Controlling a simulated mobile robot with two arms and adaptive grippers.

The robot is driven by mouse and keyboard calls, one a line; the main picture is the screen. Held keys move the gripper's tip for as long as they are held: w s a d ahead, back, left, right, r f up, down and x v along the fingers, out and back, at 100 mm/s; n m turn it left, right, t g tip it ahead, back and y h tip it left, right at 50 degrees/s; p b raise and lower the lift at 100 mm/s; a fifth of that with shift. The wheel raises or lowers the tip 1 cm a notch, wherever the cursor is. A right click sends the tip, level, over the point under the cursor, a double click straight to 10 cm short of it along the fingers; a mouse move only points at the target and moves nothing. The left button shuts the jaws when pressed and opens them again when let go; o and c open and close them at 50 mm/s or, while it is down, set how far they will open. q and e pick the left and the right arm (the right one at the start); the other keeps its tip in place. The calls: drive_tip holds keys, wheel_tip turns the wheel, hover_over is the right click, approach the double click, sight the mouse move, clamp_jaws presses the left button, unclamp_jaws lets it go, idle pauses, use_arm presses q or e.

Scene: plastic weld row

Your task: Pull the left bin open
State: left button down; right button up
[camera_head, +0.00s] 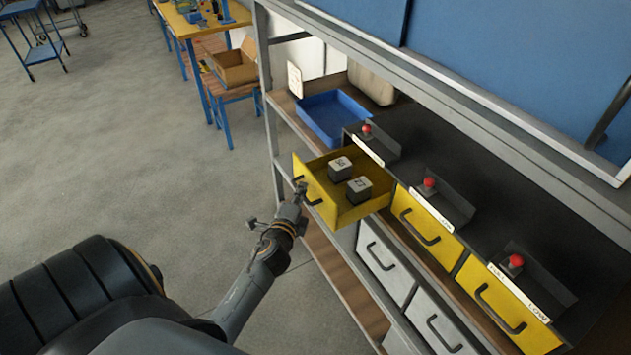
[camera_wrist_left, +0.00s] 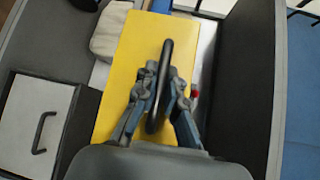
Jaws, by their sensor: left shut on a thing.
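The left bin (camera_head: 325,201) is a yellow drawer, pulled out from the shelf unit in the head view. Two grey blocks with white labelled tops (camera_head: 340,168) (camera_head: 359,189) lie inside it. My left gripper (camera_head: 301,190) is at the bin's front. In the left wrist view the yellow front (camera_wrist_left: 131,60) fills the middle, and the gripper's fingers (camera_wrist_left: 161,92) are shut on its dark handle (camera_wrist_left: 165,64). My right gripper is not in view.
Two more yellow bins, the middle one (camera_head: 425,228) and the right one (camera_head: 500,305), are closed. White drawers (camera_head: 385,262) sit below. A blue tray (camera_head: 332,117) stands beyond the open bin. Red buttons (camera_head: 430,184) sit on top of the unit.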

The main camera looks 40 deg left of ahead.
use_arm(q)
drive_tip(key=s, duration=0.1)
drive_tip(key=s+a, duration=0.1)
drive_tip(key=shift+s, duration=0.4)
drive_tip(key=c, duration=1.4)
unclamp_jaws()
drive_tip(key=v, duration=1.2)
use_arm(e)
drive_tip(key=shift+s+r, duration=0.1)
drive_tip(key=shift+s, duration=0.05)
